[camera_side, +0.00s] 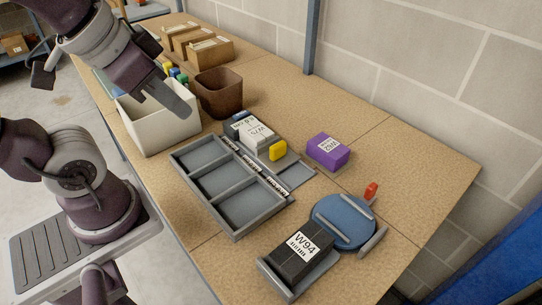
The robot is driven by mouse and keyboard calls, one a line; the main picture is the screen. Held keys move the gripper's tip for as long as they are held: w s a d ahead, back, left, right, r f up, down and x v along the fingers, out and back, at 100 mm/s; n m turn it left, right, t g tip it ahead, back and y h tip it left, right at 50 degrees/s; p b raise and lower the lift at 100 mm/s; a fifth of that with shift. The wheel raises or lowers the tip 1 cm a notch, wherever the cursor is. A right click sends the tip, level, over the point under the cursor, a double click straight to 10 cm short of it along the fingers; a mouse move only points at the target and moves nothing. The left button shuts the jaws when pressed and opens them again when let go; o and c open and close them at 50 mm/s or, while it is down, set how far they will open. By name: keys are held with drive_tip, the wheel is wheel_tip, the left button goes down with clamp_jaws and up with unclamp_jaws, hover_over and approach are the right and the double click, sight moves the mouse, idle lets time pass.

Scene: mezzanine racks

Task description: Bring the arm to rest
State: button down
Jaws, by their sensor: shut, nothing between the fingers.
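My gripper (178,103) is at the upper left in the side view, above the white bin (150,130) and near its right rim. Its fingers point down and to the right. The fingers look closed together, with nothing seen between them. My arm reaches in from the upper left and bends down to the gripper. The gripper appears apart from the objects on the table, though its exact height over the bin is hard to tell.
A brown bin (220,95) stands just right of the gripper. A grey three-compartment tray (236,233), a purple box (328,151), a blue round plate (335,215) and a black W94 box (300,255) sit farther forward. Cardboard boxes (208,53) stand behind. Bare tabletop (400,160) lies at right.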

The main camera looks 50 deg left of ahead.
drive_tip(key=shift+s+d+h, duration=0.3)
drive_tip(key=shift+s+d, duration=0.45)
drive_tip(key=shift+s, duration=0.3)
